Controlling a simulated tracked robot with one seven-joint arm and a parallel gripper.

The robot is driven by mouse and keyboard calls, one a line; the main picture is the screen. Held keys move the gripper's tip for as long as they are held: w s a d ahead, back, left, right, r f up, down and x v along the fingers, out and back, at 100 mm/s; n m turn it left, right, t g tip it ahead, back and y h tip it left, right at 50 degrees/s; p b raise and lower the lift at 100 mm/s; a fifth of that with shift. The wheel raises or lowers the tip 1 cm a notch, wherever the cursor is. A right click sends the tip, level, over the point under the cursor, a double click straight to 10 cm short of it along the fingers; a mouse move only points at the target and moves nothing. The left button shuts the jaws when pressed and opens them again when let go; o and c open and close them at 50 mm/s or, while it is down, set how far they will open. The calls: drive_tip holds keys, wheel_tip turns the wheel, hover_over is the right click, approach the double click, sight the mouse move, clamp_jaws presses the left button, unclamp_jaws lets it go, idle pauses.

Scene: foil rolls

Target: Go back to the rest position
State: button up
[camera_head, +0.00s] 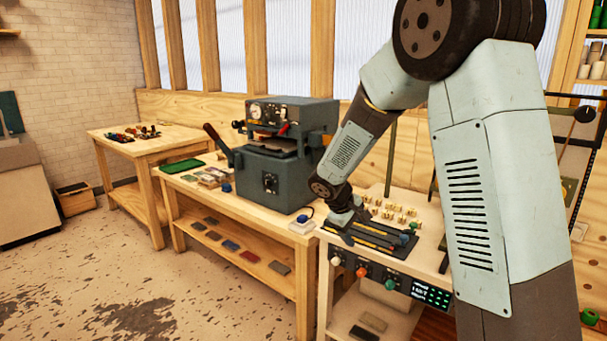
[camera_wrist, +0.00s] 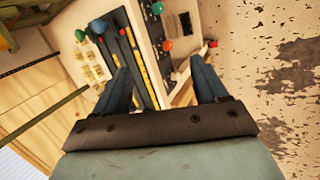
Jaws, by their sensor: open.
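My gripper (camera_head: 343,217) is over the left part of the right-hand bench (camera_head: 335,246), close to a black tray (camera_head: 362,240) with long yellow and dark strips. In the wrist view my gripper (camera_wrist: 160,64) has its two blue fingers wide apart, with nothing held between them. The black tray (camera_wrist: 125,47) with its yellow strips shows beyond the left finger and between the fingers. The gap between fingertips and bench cannot be judged exactly. In the head view my forearm comes down from the upper right and hides part of the bench.
Several small gold blocks (camera_head: 395,212) stand behind the tray. A grey press (camera_head: 285,150) with a long lever stands on the middle bench. Coloured knobs and a lit panel (camera_head: 430,294) are on the bench front. Open floor (camera_head: 120,280) lies at left.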

drive_tip(key=s+d+r+m+y, duration=0.25)
drive_tip(key=s+d+r, duration=0.25)
drive_tip(key=s+r, duration=0.5)
drive_tip(key=s+d+r+m+y, duration=0.1)
drive_tip(key=s+d+r+m, duration=0.3)
drive_tip(key=s+r, duration=0.5)
drive_tip(key=s+m+t+y, duration=0.1)
drive_tip(key=s+m+t, duration=0.1)
drive_tip(key=s, duration=1)
drive_tip(key=shift+s+a+f+y, duration=0.1)
drive_tip(key=shift+s+y, duration=0.15)
drive_tip(key=shift+s, duration=0.35)
drive_tip(key=shift+c, duration=0.3)
